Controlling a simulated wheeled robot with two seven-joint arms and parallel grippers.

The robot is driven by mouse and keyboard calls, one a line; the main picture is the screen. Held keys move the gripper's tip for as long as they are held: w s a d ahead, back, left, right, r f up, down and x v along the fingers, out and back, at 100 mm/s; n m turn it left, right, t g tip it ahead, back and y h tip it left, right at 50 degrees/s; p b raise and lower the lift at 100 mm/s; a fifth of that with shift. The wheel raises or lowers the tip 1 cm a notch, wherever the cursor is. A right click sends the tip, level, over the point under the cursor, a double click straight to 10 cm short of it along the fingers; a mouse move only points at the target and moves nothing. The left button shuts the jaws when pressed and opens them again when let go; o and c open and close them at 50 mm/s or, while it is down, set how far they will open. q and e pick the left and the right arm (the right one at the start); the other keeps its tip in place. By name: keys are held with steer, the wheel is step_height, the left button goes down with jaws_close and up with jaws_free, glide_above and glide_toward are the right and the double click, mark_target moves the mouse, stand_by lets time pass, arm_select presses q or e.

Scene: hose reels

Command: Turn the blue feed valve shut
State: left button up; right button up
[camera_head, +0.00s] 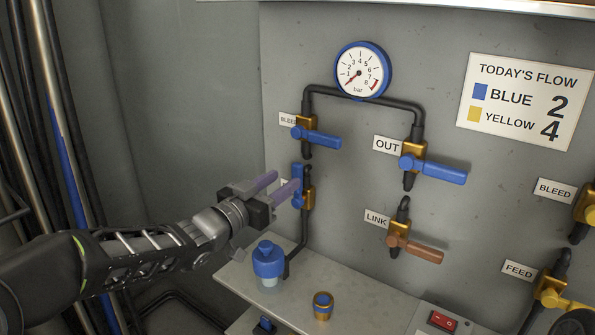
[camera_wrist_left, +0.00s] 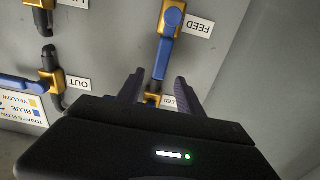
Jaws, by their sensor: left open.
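The blue feed valve (camera_head: 297,186) is on the grey panel, on the left pipe below the upper bleed valve. Its blue lever points up, in line with the pipe. In the wrist view the FEED label (camera_wrist_left: 199,24) is beside the valve's brass body, and the blue lever (camera_wrist_left: 162,58) runs toward my fingers. My left gripper (camera_head: 288,179) is open at the lever's left, its purple fingers pointing at it. In the wrist view the lever's end shows between the fingertips (camera_wrist_left: 158,84); I cannot tell whether they touch. The gripper covers most of the feed label in the head view.
A blue bleed valve (camera_head: 318,137) is just above, and a blue OUT valve (camera_head: 432,169) and a LINK valve (camera_head: 415,246) are to the right; their levers lie crosswise. A gauge (camera_head: 362,72) is on top. A blue-capped bottle (camera_head: 268,263) and a brass-and-blue piece (camera_head: 322,306) stand on the ledge below.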

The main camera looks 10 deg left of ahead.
mark_target(294, 173)
arm_select(q)
steer(key=x, duration=0.6)
steer(key=shift+w+d, duration=0.15)
steer(key=shift+w, duration=0.2)
steer(key=shift+c, duration=0.4)
jaws_close()
stand_by(0.7)
